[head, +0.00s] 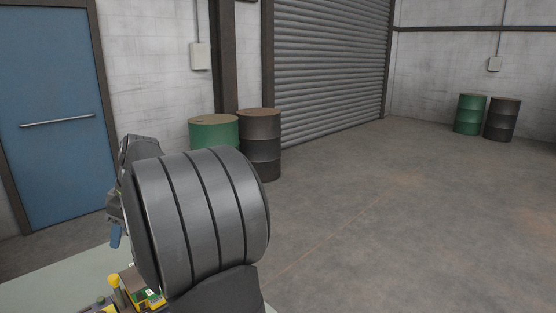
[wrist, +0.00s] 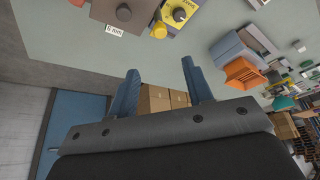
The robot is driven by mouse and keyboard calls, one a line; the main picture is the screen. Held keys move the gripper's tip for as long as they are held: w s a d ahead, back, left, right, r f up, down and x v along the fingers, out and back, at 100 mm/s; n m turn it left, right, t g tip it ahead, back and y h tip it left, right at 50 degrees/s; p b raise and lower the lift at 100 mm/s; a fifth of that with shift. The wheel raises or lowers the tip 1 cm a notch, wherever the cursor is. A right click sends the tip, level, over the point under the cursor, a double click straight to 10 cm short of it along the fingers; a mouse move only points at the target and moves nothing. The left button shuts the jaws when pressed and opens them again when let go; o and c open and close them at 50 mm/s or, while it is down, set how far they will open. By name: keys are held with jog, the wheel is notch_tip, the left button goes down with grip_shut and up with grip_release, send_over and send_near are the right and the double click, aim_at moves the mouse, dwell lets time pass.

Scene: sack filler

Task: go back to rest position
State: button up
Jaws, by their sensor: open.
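My gripper (wrist: 159,66) is open in the wrist view, its two blue fingers apart with nothing held between them. It is over or near the pale grey-green table (wrist: 70,40). Cardboard boxes (wrist: 160,98) show in the gap between the fingers, but they look lower and farther off. In the head view only a blue fingertip (head: 115,236) shows clearly at the left; my large dark arm link hides much of the rest. The table also shows at the lower left of the head view (head: 55,280).
In the wrist view, a brown block with a dark knob (wrist: 122,12), a yellow unit with a dial (wrist: 180,14) and an orange bin (wrist: 243,73) are on the table. Green (head: 213,133) and dark (head: 260,145) drums stand beyond.

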aim_at(113, 277)
jog(key=x, duration=1.5)
jog(key=shift+s+a, duration=0.1)
jog(key=shift+r+m, duration=0.2)
jog(key=shift+m, duration=0.5)
jog(key=shift+s+m+t+h, duration=0.15)
jog(key=shift+m+t, duration=0.6)
jog(key=shift+m, duration=0.95)
jog(key=shift+s+m+t+h, duration=0.1)
jog(key=shift+m+t+h, duration=0.15)
jog(key=shift+m+t, duration=1)
jog(key=shift+a+m+h, duration=0.15)
jog(key=shift+m+h, duration=0.55)
jog(key=shift+m, duration=1.85)
jog(key=shift+a+m+h, duration=0.1)
jog(key=shift+m+h, duration=0.7)
jog(key=shift+m, duration=1.4)
jog(key=shift+t, duration=0.3)
